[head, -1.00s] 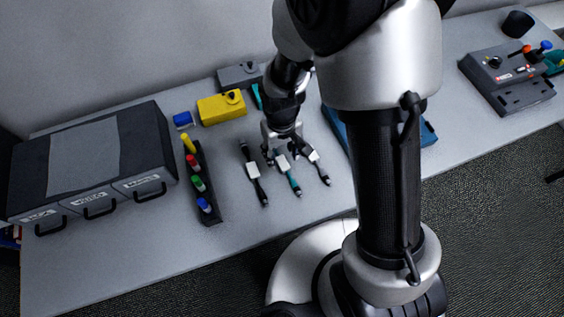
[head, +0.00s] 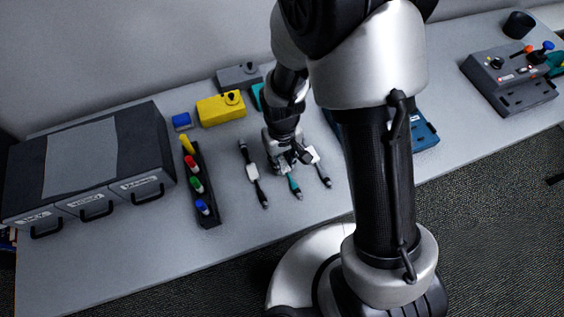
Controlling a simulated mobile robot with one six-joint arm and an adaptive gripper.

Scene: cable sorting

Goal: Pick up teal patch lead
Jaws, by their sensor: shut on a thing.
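The teal patch lead (head: 294,186) lies on the grey table in the middle of the head view. Its teal lower end and dark plug show, and its upper part is hidden behind my gripper. My gripper (head: 292,164) is over the lead and shut on it. Whether the lead is off the table cannot be told. A black lead with a white tag (head: 252,172) lies to its left. Another dark lead with a white tag (head: 321,172) lies close on its right, partly covered by my gripper.
A dark rack with coloured pegs (head: 209,220) and a three-drawer case (head: 85,145) stand left. A control panel (head: 510,78) is far right. The table front is clear.

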